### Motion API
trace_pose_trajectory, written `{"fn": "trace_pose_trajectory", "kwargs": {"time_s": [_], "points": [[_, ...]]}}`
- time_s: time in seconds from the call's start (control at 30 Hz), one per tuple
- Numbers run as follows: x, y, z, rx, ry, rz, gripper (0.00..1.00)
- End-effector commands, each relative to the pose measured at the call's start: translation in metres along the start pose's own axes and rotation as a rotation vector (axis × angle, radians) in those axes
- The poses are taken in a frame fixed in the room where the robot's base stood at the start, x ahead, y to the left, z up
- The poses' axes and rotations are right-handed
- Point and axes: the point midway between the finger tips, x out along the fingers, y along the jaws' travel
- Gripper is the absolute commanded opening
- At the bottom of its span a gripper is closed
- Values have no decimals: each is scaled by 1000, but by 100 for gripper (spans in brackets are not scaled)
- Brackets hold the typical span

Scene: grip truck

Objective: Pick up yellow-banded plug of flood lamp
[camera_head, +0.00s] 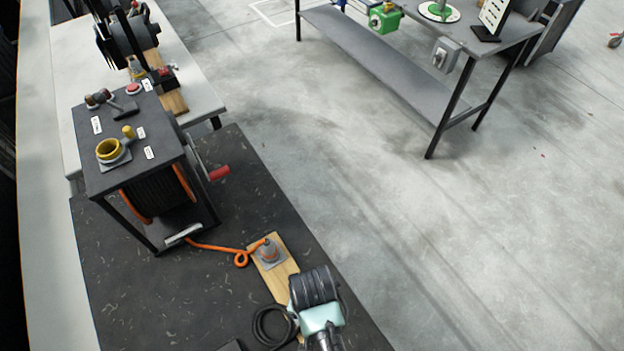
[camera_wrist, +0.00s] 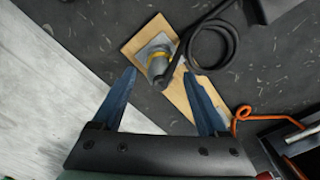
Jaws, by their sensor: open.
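In the wrist view, the yellow-banded plug (camera_wrist: 157,62) sits on a grey holder (camera_wrist: 150,47) at one end of a wooden board (camera_wrist: 135,48). A black cable runs from the plug. My gripper (camera_wrist: 160,74) has two blue fingers spread apart, with nothing held. The plug shows between and just beyond the fingertips; I cannot tell the height gap. In the head view, my arm hides the gripper and the yellow-banded plug. An orange-banded connector (camera_head: 268,250) stands at the board's other end (camera_head: 277,282).
A black cable coil (camera_wrist: 212,40) lies beside the plug. An orange cable (camera_head: 215,247) runs from the connector to a reel stand (camera_head: 135,185) with a red-handled crank. Open concrete floor lies right; a workbench (camera_head: 370,50) stands behind.

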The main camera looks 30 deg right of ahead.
Motion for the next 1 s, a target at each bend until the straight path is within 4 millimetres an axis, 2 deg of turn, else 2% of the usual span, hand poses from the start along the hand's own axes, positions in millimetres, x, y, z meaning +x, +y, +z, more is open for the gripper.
{"fn": "trace_pose_trajectory", "kwargs": {"time_s": [0.2,0.47,0.9,1.0], "points": [[20,0,0,-1,0,-1,76],[23,0,0,-1,1,-1,76],[22,0,0,-1,1,-1,0],[22,0,0,-1,1,-1,0]]}}
